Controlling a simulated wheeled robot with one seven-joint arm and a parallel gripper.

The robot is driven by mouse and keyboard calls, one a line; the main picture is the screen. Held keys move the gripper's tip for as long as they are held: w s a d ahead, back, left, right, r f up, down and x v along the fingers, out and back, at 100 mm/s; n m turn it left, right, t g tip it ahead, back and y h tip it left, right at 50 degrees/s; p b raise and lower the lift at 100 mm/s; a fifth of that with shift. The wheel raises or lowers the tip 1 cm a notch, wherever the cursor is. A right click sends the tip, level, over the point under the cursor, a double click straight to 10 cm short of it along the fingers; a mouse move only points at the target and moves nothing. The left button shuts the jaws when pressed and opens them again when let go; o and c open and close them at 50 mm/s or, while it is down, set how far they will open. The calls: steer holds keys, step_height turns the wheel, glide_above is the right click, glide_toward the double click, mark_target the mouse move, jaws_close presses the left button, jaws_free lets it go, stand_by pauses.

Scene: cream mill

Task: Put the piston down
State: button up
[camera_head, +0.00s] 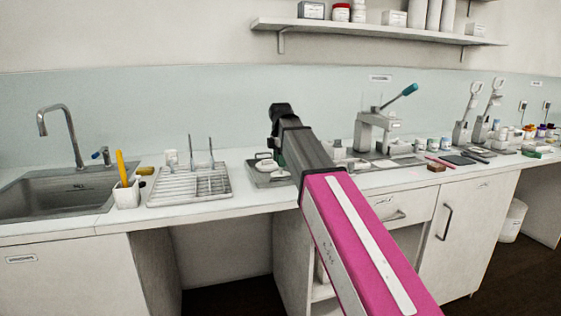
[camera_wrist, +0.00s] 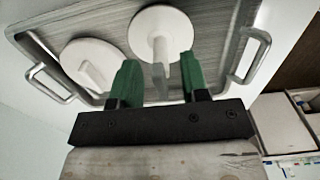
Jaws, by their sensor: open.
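In the wrist view, a white round piece with a stem (camera_wrist: 160,30), which looks like the piston, is on a grey tray (camera_wrist: 215,45) with a raised rim and metal handles. My gripper (camera_wrist: 160,78) is open. Its two green fingers stand on either side of the stem, with a gap visible on both sides. A second white round piece (camera_wrist: 88,62) with a bar across it lies to the left on the same tray. In the head view, the tray (camera_head: 256,181) is on the counter below my gripper, and my arm hides part of it.
A wire drying rack (camera_head: 190,186) and a sink (camera_head: 60,192) are to the left. A lever press (camera_head: 376,130) stands to the right, with small jars (camera_head: 432,145) beyond it. A shelf (camera_head: 380,30) hangs above. The counter's front edge is close to the tray.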

step_height(320, 180, up, 12)
steer(key=shift+f, duration=0.15)
stand_by(0.3)
